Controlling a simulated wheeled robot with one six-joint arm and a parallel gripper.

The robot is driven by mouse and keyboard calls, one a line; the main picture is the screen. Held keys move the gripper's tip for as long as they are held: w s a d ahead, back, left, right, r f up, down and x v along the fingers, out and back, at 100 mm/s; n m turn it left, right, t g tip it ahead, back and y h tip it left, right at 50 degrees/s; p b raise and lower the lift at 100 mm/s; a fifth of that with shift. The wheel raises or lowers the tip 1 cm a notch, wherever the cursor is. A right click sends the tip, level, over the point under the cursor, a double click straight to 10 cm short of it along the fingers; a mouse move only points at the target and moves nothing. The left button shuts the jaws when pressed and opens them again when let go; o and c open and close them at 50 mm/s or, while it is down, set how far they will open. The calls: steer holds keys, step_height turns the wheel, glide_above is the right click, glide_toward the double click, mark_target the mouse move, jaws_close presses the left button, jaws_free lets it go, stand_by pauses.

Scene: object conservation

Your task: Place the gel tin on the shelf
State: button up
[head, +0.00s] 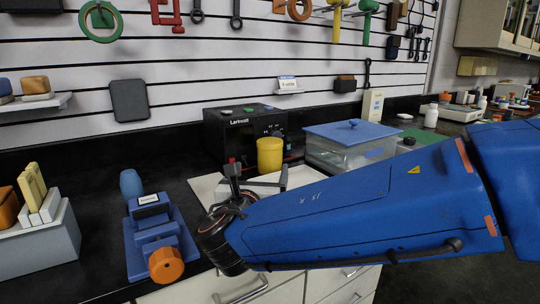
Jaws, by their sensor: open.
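A yellow cylinder (270,155) stands on the counter in front of a black box; it may be the gel tin, but I can read no label on it. My gripper (259,178) is open at the end of my blue arm, low in front of the yellow cylinder. I see nothing between its fingers, and I cannot tell how far it is from the cylinder. A small white wall shelf (38,104) at the left holds a blue item and an orange-brown block.
A clear bin with a blue lid (352,132) stands right of the black Larknell-like labelled box (240,133). A blue vise (157,235) with an orange knob and a grey holder (42,245) stand at the front left. Tools hang on the slatted wall (180,60).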

mark_target(268, 152)
steer(key=w, duration=0.5)
steer(key=w+d, duration=0.1)
steer(key=w, duration=0.9)
steer(key=shift+w+d+f, duration=0.1)
steer(key=shift+d, duration=0.15)
steer(key=c, duration=1.6)
steer(key=shift+c, duration=0.2)
